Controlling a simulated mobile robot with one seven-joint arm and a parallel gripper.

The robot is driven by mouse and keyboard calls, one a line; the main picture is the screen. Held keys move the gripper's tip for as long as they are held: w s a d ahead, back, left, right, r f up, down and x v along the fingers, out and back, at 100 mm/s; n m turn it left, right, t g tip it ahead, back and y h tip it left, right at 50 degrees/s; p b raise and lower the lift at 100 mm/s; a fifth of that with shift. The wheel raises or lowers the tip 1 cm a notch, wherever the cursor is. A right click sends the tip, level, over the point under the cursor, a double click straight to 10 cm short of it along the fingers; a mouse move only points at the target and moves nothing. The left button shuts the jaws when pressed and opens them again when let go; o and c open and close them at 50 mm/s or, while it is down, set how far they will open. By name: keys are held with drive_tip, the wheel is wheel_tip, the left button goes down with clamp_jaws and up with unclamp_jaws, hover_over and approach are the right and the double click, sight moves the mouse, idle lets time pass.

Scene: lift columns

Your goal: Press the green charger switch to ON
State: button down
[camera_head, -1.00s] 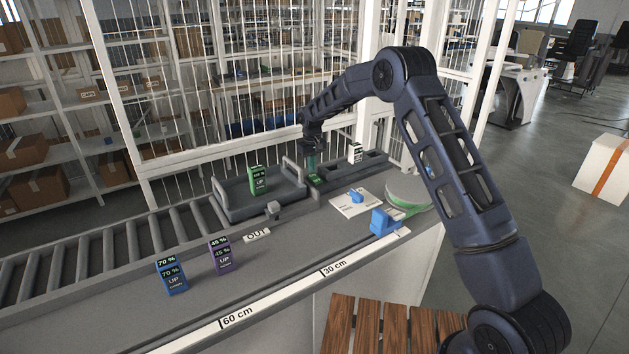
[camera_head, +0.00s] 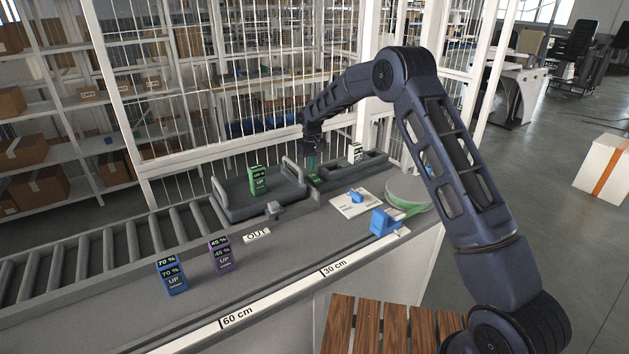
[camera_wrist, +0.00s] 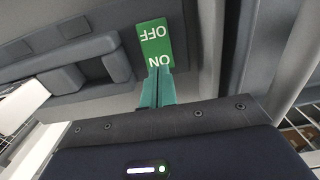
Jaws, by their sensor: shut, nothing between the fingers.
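The green charger switch (camera_wrist: 154,42) shows in the wrist view with "OFF" and "ON" labels, upside down in that picture. In the head view the green switch (camera_head: 314,178) sits at the near left end of the dark charger (camera_head: 338,172). My gripper (camera_wrist: 159,70) has its teal fingertips together, empty, at the "ON" end of the switch, overlapping the edge of that label. In the head view my gripper (camera_head: 311,158) points down over the switch. I cannot tell whether the tips touch it or which way it is tilted.
A green battery (camera_head: 258,181) stands in a grey tray (camera_head: 236,213) left of my gripper. A white-and-green battery (camera_head: 355,153) stands in the charger to the right. Blue (camera_head: 171,276) and purple (camera_head: 220,254) batteries stand on the counter. A wire fence is behind.

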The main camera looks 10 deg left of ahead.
sight(312, 174)
drive_tip(key=shift+f, duration=1.1)
idle(0.9)
drive_tip(key=shift+r, duration=3.55)
drive_tip(key=s+d+r+m+t, duration=0.1)
drive_tip(key=s+d+r, duration=0.3)
drive_tip(key=d+r, duration=0.55)
drive_tip(key=s+d+r+m, duration=0.2)
drive_tip(key=s+d+r, duration=0.3)
drive_tip(key=d, duration=0.7)
drive_tip(key=s+d+r+m+t, duration=0.1)
drive_tip(key=s+d+r, duration=0.2)
drive_tip(key=d+r, duration=0.7)
drive_tip(key=s+d+f+m+t, duration=0.1)
drive_tip(key=s+d, duration=0.6)
drive_tip(key=s, duration=0.3)
drive_tip(key=s+d+f+m, duration=0.1)
drive_tip(key=s+d+m, duration=0.1)
drive_tip(key=s+d, duration=0.5)
drive_tip(key=s+d+m+t, duration=0.1)
drive_tip(key=s+d+m, duration=0.1)
drive_tip(key=s+d, duration=0.5)
drive_tip(key=s, duration=0.6)
drive_tip(key=shift+s+d+f+t, duration=0.3)
drive_tip(key=shift+s+d+f, duration=0.05)
drive_tip(key=shift+d+f, duration=0.05)
